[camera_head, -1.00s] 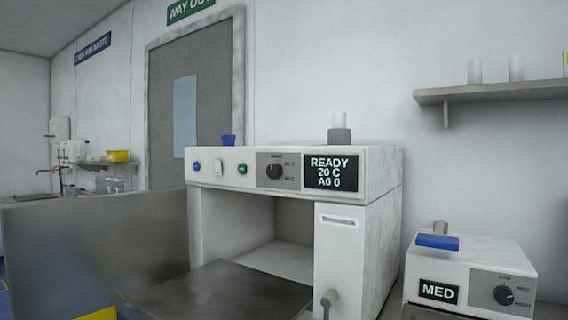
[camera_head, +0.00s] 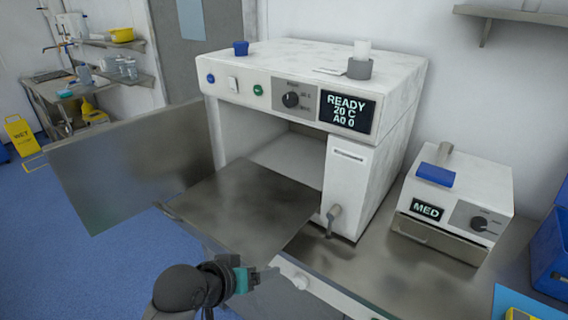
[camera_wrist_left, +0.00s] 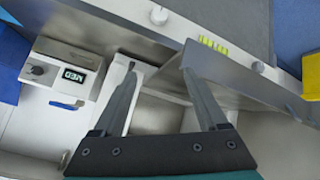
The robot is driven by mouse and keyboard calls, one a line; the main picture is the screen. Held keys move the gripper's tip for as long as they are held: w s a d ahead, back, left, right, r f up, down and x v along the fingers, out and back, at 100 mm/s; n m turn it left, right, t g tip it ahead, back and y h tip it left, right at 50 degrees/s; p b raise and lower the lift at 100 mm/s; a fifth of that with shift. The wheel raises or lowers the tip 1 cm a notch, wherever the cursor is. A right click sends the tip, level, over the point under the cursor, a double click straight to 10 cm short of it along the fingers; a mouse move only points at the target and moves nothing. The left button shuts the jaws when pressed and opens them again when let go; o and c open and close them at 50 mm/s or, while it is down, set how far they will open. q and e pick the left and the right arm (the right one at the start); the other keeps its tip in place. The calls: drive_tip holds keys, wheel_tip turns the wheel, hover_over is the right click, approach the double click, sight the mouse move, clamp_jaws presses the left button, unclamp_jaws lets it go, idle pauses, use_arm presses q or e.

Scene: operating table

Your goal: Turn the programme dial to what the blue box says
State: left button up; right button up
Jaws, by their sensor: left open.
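The programme dial (camera_head: 291,99) is a black knob on a grey panel on the front of the white washer (camera_head: 228,90), left of its display (camera_head: 347,110) reading READY, 20 C, A0 0. Its pointer and small labels are too small to read. I can read no writing on either. My left gripper (camera_head: 285,277) is low at the front, below and apart from the dial; in the left wrist view (camera_wrist_left: 159,58) its jaws are open and empty. My right gripper is not in view.
The washer's open door (camera_head: 130,165) stands out at left, with a metal shelf (camera_head: 245,205) before its chamber. A smaller white device (camera_head: 465,180) with a MED display and its own dial (camera_head: 479,224) stands at right. The space before the washer's control panel is clear.

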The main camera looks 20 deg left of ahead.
use_arm(q)
wheel_tip(320, 180, up, 7)
drive_tip(key=w+t, duration=0.2)
drive_tip(key=w, duration=0.1)
drive_tip(key=n+t+h, duration=0.2)
drive_tip(key=n+t, duration=0.5)
approach(287, 101)
drive_tip(key=p+x, duration=0.1)
drive_tip(key=x, duration=0.7)
drive_tip(key=shift+d+r, duration=0.1)
drive_tip(key=shift+d, duration=0.05)
clamp_jaws()
